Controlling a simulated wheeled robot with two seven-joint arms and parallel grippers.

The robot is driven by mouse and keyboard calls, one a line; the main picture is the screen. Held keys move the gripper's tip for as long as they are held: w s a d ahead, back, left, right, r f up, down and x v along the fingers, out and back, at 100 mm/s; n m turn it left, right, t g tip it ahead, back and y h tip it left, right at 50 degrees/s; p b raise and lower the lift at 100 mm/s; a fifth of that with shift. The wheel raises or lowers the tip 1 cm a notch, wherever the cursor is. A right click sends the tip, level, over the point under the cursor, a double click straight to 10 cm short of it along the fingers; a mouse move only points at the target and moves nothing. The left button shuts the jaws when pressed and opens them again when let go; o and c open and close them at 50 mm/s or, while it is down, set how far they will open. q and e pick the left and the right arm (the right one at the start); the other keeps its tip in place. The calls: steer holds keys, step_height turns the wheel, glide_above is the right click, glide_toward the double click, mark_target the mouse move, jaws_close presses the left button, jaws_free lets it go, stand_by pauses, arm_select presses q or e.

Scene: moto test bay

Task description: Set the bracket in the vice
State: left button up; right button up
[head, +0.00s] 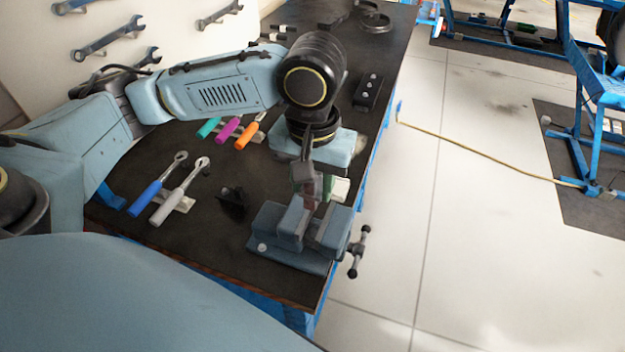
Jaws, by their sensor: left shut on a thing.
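My left gripper (322,186) hangs down just above and behind the vice. It is shut on a small grey-brown piece, which I take to be the bracket (308,184); the fingers hide much of it. The blue-grey vice (290,248) stands at the near right corner of the bench, its jaws apart with a gap between them. The bracket's lower end appears close to the jaws' top; I cannot tell whether it touches them or reaches into the gap. My right gripper is not in view.
The dark bench (190,250) holds a blue-handled ratchet (150,195), a grey ratchet (175,198), several coloured screwdrivers (230,130) and a small black angular piece (232,201). A black block (368,92) lies farther back. The vice handle (358,252) juts past the bench's right edge.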

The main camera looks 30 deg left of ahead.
mark_target(312, 203)
arm_select(q)
steer(key=shift+f+b, duration=1.55)
steer(key=shift+b, duration=0.55)
steer(key=shift+f, duration=1.05)
steer(key=shift+p, duration=0.9)
steer(key=shift+s, duration=0.1)
steer(key=shift+p, duration=0.7)
